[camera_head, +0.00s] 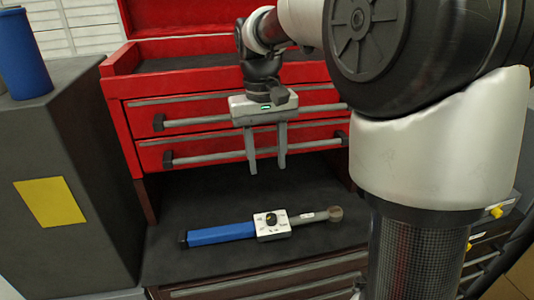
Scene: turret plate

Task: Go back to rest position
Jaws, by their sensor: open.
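My gripper (267,166) hangs pointing down in front of the red drawers, with its two grey fingers apart and nothing between them. Below it, a tool with a blue handle (221,234), a white box with a dark knob (272,224) in the middle and a grey shaft with a round end (335,213) lies on the dark shelf (205,268). The fingertips are above the tool and apart from it. My arm covers the right part of the view.
The red tool chest (128,133) has drawers with protruding grey handles (215,157) just behind my gripper. A dark grey cabinet (60,150) with a yellow note (50,202) stands at left, with a blue cylinder (24,62) on top. The shelf around the tool is clear.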

